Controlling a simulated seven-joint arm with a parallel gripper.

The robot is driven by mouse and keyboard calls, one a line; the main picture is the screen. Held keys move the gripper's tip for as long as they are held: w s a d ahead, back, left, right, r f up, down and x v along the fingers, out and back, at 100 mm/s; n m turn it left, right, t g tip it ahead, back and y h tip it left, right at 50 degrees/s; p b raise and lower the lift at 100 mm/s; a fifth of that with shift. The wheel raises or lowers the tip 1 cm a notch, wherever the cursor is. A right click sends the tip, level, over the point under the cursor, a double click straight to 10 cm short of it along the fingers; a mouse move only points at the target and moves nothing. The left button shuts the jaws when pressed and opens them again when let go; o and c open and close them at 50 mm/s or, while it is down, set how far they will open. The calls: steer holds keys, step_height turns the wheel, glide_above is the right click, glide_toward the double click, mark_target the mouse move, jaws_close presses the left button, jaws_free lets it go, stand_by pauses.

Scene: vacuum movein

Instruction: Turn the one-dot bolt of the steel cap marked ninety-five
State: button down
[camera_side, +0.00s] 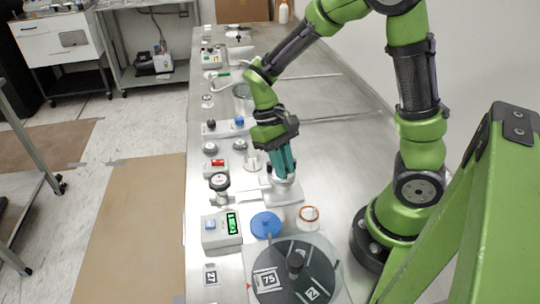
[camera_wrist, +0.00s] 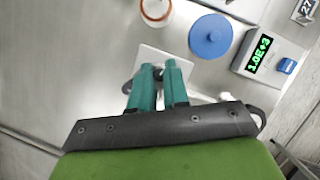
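My gripper (camera_side: 283,172) points down with its teal fingers over a small steel fitting on a pale square plate (camera_side: 287,194). The wrist view shows the fingertips (camera_wrist: 158,66) close together above that plate (camera_wrist: 165,55). The fingers hide most of the fitting, and I cannot tell whether they touch or grip it. I see no readable ninety-five mark and no one-dot bolt.
A blue round lid (camera_side: 266,225), an orange-rimmed white cup (camera_side: 309,214) and a box with a green display (camera_side: 222,232) stand in front of the plate. A round gauge (camera_side: 220,182) stands to its left. Several small devices line the bench behind. Bare steel lies right of the plate.

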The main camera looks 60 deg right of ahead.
steer(key=shift+m, duration=0.3)
steer(key=m+y, duration=0.1)
steer(key=m, duration=0.1)
steer(key=m+t+y, duration=0.1)
steer(key=m, duration=0.2)
steer(key=shift+s+d, duration=0.1)
steer(key=shift+d, duration=0.05)
steer(key=m+t, duration=0.1)
steer(key=m, duration=0.2)
steer(key=m+t+y, duration=0.1)
steer(key=m, duration=0.2)
steer(key=shift+s+d+m, duration=0.1)
steer(key=shift+s+m, duration=0.05)
steer(key=shift+m, duration=0.25)
steer(key=shift+t, duration=0.3)
steer(key=c, duration=1.1)
jaws_free()
steer(key=shift+r, duration=0.1)
steer(key=v, duration=1.6)
steer(key=shift+d+r, duration=0.3)
